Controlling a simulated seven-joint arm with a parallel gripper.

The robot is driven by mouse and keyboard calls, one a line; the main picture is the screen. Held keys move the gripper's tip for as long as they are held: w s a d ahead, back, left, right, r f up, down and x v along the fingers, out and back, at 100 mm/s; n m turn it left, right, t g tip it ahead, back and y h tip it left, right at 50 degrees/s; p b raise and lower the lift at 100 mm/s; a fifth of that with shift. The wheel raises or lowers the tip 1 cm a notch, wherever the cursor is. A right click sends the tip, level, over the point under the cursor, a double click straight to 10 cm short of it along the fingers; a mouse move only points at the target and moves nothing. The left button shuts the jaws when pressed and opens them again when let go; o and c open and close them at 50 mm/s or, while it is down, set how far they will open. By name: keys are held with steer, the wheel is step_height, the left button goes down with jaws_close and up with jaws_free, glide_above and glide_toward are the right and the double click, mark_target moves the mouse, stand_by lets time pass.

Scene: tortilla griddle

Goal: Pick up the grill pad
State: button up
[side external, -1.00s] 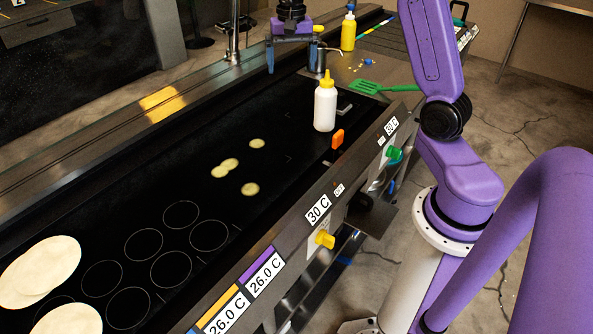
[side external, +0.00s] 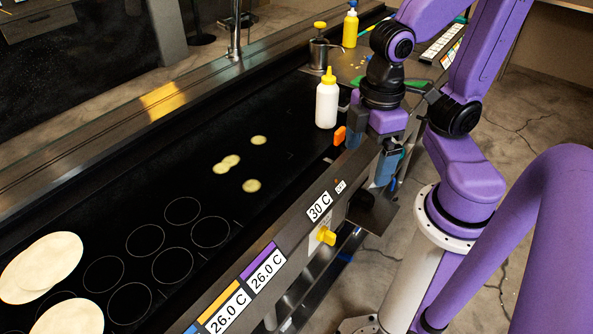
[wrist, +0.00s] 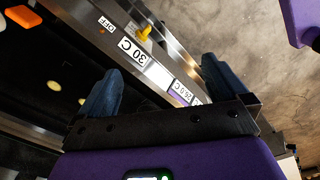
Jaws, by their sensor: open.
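No object is clearly recognisable as the grill pad. A small orange block (side external: 339,136) stands at the griddle's front edge and may be part of it; an orange piece (wrist: 22,15) also shows at the wrist view's top left corner. My gripper (side external: 372,157) is open and points down over the front control panel, just right of the orange block. In the wrist view its blue fingers (wrist: 159,75) are wide apart with the panel between and beyond them. Nothing is held. My arm hides the part of the panel and work surface behind it.
A white bottle with a yellow cap (side external: 327,100) stands close behind the orange block. Farther back are a metal pot (side external: 319,53) and a yellow bottle (side external: 350,30). Small tortillas (side external: 251,186) and large ones (side external: 45,262) lie on the black griddle (side external: 110,215). A yellow knob (side external: 322,237) juts from the panel.

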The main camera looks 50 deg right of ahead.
steer(key=shift+s+d+f+n, duration=0.15)
steer(key=shift+s+n, duration=0.15)
steer(key=shift+s, duration=0.15)
steer(key=shift+s+d+f+n, duration=0.1)
steer(key=shift+s+f+n, duration=0.05)
steer(key=shift+s+n, duration=0.2)
